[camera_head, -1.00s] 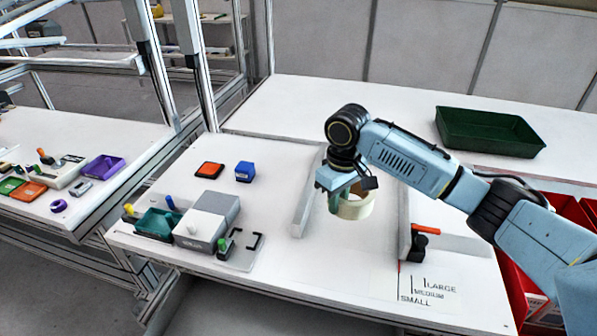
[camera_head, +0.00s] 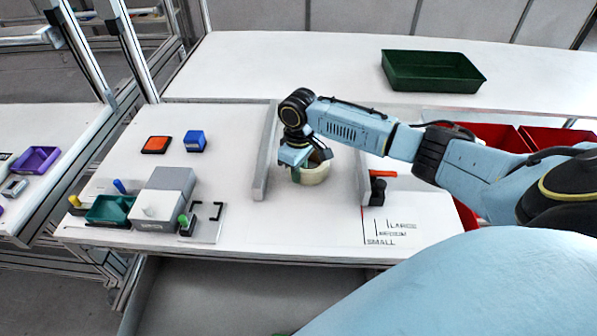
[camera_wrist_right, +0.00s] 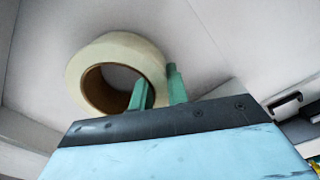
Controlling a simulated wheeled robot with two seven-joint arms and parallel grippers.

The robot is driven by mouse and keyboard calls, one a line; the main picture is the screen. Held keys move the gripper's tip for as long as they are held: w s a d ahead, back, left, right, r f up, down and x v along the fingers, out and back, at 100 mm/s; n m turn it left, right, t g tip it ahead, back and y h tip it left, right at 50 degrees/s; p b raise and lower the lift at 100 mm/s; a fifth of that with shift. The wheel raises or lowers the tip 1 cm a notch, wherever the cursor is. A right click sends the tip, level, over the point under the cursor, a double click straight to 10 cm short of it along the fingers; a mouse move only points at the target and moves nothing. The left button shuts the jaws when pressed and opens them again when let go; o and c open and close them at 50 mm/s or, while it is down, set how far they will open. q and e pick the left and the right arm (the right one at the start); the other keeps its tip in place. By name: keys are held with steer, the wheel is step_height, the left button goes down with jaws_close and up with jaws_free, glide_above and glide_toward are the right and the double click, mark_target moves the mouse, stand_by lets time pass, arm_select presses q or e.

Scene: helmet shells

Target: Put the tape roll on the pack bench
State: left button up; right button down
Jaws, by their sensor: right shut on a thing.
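The tape roll (camera_head: 313,173) is a cream ring with a brown core. It is in my right gripper (camera_head: 301,174), between two grey rails on the white bench (camera_head: 240,225). In the right wrist view the tape roll (camera_wrist_right: 108,55) shows large, with one green finger inside its ring and one outside, so the right gripper (camera_wrist_right: 160,88) is shut on its wall. I cannot tell whether the roll touches the bench top. My left gripper is not in view.
Grey rails (camera_head: 267,150) stand left and right of the roll. A blue block (camera_head: 195,140), an orange pad (camera_head: 156,144) and a grey box (camera_head: 165,197) lie to the left. A green tray (camera_head: 433,72) stands on the clear back surface. Red bins (camera_head: 480,135) are at the right.

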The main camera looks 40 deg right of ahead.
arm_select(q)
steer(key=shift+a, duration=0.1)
arm_select(e)
steer(key=shift+f, duration=0.1)
steer(key=c, duration=1.4)
jaws_free()
steer(key=shift+o, duration=0.2)
